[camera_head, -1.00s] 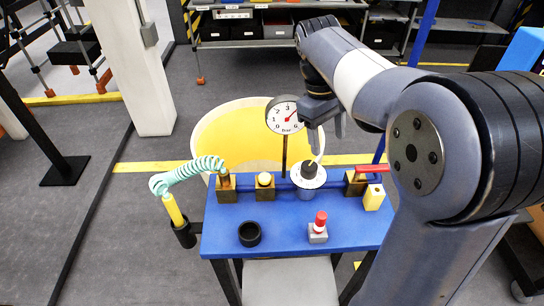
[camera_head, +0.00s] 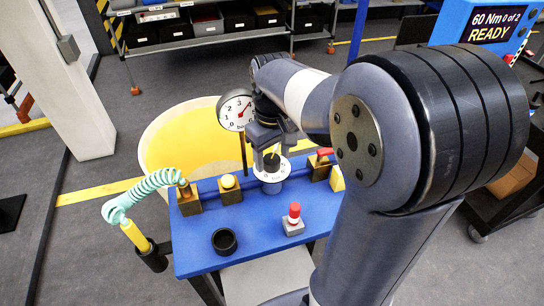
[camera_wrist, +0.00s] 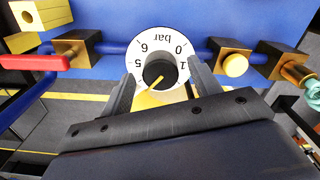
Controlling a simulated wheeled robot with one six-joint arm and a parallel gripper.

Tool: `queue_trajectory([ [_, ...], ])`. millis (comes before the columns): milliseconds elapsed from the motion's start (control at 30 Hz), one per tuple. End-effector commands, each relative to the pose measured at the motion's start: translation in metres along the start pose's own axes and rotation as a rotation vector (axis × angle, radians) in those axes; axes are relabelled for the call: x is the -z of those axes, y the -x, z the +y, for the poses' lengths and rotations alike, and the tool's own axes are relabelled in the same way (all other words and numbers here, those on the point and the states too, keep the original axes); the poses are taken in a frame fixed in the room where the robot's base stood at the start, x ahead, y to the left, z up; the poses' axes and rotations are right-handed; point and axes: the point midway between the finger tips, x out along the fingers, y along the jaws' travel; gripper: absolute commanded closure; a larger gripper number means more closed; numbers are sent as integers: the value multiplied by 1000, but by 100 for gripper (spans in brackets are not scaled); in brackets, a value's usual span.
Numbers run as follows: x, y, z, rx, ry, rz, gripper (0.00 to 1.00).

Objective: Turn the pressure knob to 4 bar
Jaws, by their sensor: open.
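The black pressure knob (camera_wrist: 158,74) with a yellow pointer line stands on a white numbered dial (camera_wrist: 152,42) marked "bar". In the wrist view the line points to the lower left; the numerals there are hidden. My gripper (camera_wrist: 161,80) is open, its fingers on either side of the knob and apart from it. In the head view my gripper (camera_head: 269,147) is over the dial (camera_head: 271,174), partly covering the knob. The round gauge (camera_head: 236,109) stands behind, its needle pointing to the upper right, around 4; the exact reading is unclear.
The blue bench (camera_head: 205,258) carries brass fittings, a red-handled valve (camera_head: 325,152), a red-capped button (camera_head: 294,213) and a black cup (camera_head: 224,241). A teal coiled hose (camera_head: 155,183) hangs at the left. A yellow tub (camera_head: 170,145) stands behind.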

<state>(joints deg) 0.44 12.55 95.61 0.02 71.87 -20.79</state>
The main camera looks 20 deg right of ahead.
Motion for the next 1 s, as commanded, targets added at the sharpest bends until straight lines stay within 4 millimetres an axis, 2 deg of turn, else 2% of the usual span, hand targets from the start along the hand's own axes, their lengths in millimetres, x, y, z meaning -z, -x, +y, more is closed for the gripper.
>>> queue_trajectory([
  [133,0,-10,0,0,1,0,41],
  [433,0,-12,0,-1,1,1,42],
  [900,0,-11,0,0,1,0,80],
  [1000,0,-11,0,0,0,0,86],
])
